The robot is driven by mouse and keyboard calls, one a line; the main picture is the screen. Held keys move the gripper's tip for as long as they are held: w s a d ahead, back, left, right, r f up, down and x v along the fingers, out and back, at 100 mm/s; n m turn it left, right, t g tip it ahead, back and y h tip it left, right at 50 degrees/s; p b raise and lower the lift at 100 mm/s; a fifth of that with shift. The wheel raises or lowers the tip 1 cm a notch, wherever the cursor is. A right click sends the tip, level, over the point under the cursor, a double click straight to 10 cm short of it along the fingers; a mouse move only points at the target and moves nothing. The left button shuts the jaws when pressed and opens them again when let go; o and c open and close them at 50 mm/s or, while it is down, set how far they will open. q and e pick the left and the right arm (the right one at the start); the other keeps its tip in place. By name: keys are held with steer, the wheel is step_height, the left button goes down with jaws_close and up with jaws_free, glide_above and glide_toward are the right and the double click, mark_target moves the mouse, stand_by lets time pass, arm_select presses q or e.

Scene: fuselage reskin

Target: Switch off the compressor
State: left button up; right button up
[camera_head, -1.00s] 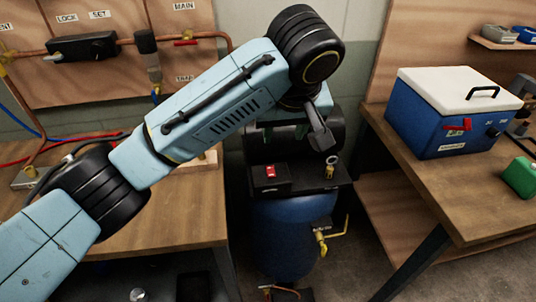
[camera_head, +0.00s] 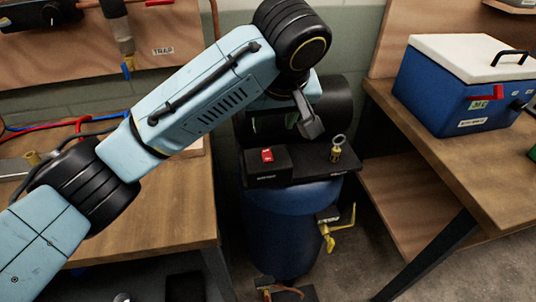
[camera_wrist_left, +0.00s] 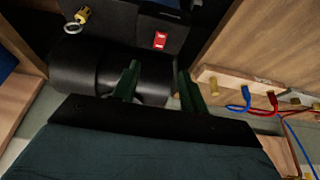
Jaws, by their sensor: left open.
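The compressor has a blue tank (camera_head: 285,230) under a black top, standing on the floor between two benches. A red switch (camera_head: 267,155) sits on a black box on the compressor's top; it also shows in the left wrist view as a red switch (camera_wrist_left: 160,40) with white marks. My left gripper is above and behind the switch, mostly hidden by its own arm in the head view. In the left wrist view, the left gripper (camera_wrist_left: 158,84) has two green fingers apart with nothing between them, over the black cylinder. The fingers are apart from the switch. My right gripper is not in view.
A brass ring fitting (camera_head: 337,147) stands right of the switch, and a yellow valve handle (camera_head: 328,235) sticks out from the tank. A blue box with a white lid (camera_head: 465,85) is on the right bench (camera_head: 440,150). The left bench (camera_head: 170,215) carries red and blue hoses.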

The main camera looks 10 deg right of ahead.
arm_select(q)
steer(key=b, duration=0.2)
glide_toward(267, 154)
steer(key=shift+x, duration=1)
steer(key=x, duration=0.4)
steer(key=shift+s, duration=0.1)
steer(key=shift+w+f+b, duration=0.25)
steer(key=shift+f+b, duration=0.1)
steer(key=shift+f, duration=0.25)
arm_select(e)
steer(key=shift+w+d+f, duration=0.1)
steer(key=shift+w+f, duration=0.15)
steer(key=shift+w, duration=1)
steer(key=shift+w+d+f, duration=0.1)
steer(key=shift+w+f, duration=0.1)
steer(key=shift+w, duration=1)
arm_select(q)
steer(key=shift+c, duration=0.4)
